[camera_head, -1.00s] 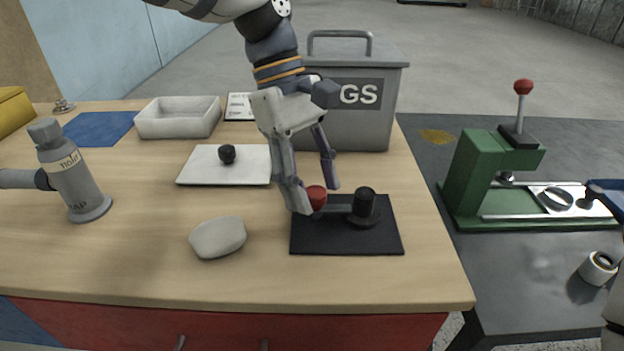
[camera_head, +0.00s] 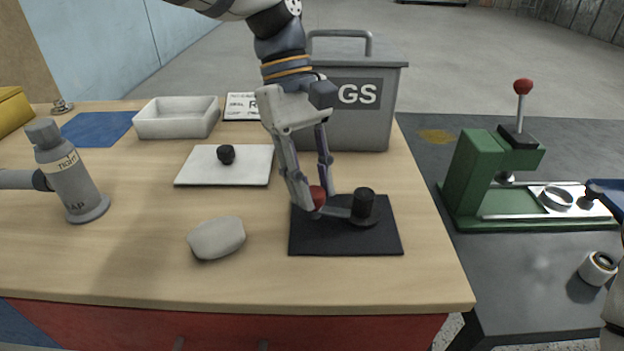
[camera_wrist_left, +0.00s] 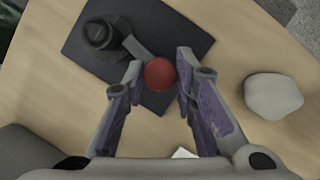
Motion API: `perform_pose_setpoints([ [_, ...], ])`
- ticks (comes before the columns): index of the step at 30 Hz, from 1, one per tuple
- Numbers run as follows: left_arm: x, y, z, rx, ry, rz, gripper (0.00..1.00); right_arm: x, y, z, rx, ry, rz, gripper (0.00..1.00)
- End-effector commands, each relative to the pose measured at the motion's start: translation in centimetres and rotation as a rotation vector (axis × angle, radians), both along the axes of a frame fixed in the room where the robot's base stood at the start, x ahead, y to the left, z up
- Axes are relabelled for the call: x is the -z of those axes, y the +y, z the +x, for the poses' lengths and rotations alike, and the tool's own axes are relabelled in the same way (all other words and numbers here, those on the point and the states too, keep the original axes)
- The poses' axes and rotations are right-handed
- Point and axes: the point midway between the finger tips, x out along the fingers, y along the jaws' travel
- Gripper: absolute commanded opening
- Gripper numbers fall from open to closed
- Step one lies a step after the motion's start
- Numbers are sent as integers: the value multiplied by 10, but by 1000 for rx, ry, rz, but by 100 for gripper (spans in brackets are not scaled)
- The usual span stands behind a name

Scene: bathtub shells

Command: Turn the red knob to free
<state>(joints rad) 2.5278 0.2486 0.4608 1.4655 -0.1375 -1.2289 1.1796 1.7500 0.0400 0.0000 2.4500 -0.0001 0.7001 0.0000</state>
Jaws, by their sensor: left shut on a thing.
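The red knob (camera_head: 318,196) is a round ball on the end of a grey lever that reaches left from a black post (camera_head: 364,205). The post stands on a black plate (camera_head: 345,243) on the wooden table. My left gripper (camera_head: 312,198) is shut on the red knob, with a finger on either side. In the left wrist view the red knob (camera_wrist_left: 159,73) sits between the fingertips, and the black post (camera_wrist_left: 100,36) is at upper left. My right gripper cannot be made out; only part of an arm shows at the right edge.
A pale stone-like lump (camera_head: 217,238) lies left of the black plate. A white board with a black knob (camera_head: 226,154), a white tray (camera_head: 178,118) and a grey bin (camera_head: 362,100) stand behind. A soap bottle (camera_head: 68,172) is at left, a green press (camera_head: 490,175) at right.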

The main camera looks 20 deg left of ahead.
Motion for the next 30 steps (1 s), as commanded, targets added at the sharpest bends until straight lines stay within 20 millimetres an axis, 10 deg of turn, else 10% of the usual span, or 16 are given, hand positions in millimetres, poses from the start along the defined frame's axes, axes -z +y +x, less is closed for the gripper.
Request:
perform_pose_setpoints([
  [30, 0, -5, 2, 958, 0, 2, 0, 7, 0, -8, 0, 29, 0, 40],
])
